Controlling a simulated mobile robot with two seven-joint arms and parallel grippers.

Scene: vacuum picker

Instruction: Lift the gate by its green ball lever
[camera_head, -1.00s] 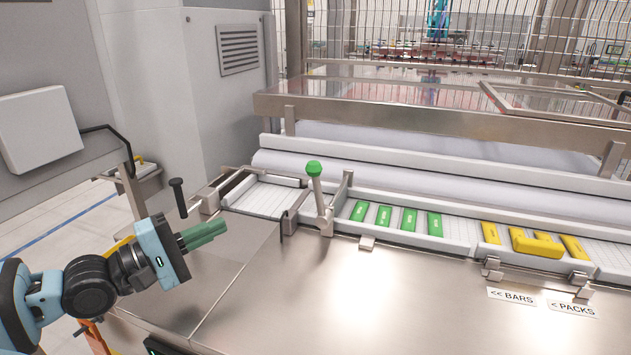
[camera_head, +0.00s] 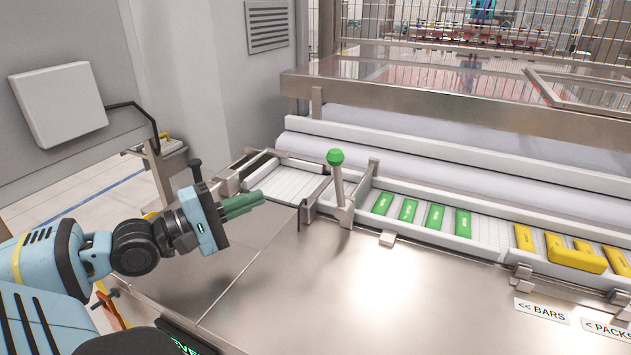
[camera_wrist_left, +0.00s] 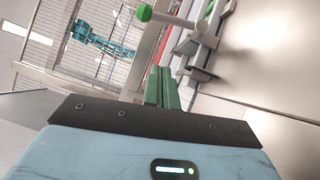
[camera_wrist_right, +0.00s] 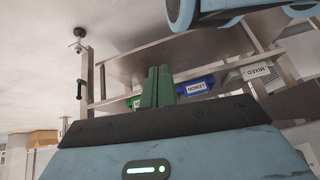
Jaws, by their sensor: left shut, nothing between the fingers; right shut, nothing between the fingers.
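The green ball lever (camera_head: 335,157) stands upright on a pale rod beside the conveyor channel. In the left wrist view the green ball (camera_wrist_left: 144,12) is at the top, beyond the fingertips. My left gripper (camera_head: 252,199) has its green fingers shut and empty, left of the lever and apart from it. My right gripper (camera_wrist_right: 158,75) shows only in its own wrist view, with its fingers shut and empty.
The steel table top (camera_head: 370,300) in front is clear.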

